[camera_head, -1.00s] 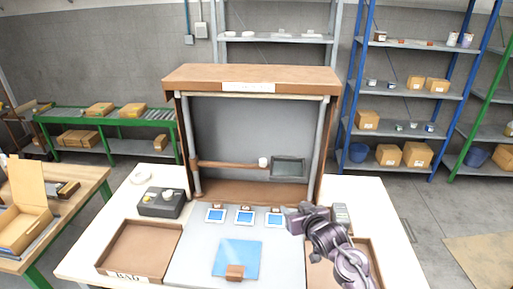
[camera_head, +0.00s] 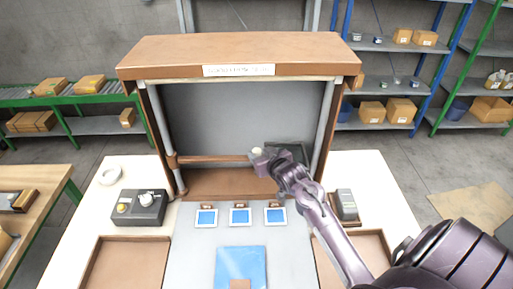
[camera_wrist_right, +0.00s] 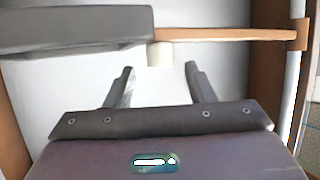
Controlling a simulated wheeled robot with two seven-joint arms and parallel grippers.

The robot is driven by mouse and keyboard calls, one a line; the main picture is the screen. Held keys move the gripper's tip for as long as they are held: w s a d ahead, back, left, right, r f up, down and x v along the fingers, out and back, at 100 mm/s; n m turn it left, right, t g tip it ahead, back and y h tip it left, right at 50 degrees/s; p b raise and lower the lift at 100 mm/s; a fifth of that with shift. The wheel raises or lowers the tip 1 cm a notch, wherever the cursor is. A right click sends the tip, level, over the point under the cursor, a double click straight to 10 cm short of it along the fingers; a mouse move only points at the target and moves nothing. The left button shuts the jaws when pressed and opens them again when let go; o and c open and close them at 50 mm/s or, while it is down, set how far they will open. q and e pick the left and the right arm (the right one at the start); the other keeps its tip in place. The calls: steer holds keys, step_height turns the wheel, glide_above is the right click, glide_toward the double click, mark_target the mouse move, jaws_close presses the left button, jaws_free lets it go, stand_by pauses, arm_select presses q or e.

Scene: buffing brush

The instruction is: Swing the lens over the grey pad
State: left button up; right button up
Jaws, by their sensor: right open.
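The lens (camera_head: 292,150) is a dark rectangular plate at the right end of a brown swing arm (camera_head: 215,159), inside the brown booth. A pale knob (camera_head: 257,152) sits by the lens. My right gripper (camera_head: 266,162) is at the knob and partly covers the lens. In the right wrist view the gripper (camera_wrist_right: 160,68) has its fingers apart, with the knob (camera_wrist_right: 160,54) just past and between their tips. The lens edge (camera_wrist_right: 75,30) is at upper left there. A grey surface (camera_head: 190,255) lies in front of the booth; I cannot tell a separate grey pad.
Three small blue-screened tiles (camera_head: 240,216) and a blue sheet (camera_head: 240,265) lie on the grey surface. A dark control box (camera_head: 140,206) stands left, a grey device (camera_head: 345,205) right. Brown trays (camera_head: 125,265) flank the front. The booth posts and roof (camera_head: 240,55) surround the swing arm.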

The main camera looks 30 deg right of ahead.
mark_target(258, 152)
steer(key=x, duration=0.4)
steer(key=shift+p, duration=0.4)
steer(key=shift+c, duration=1.3)
steer(key=c, duration=0.7)
arm_select(q)
steer(key=w, duration=0.1)
steer(key=w+r, duration=0.1)
steer(key=shift+w+r, duration=0.1)
steer(key=shift+w, duration=0.25)
arm_select(e)
steer(key=shift+a, duration=0.1)
jaws_close()
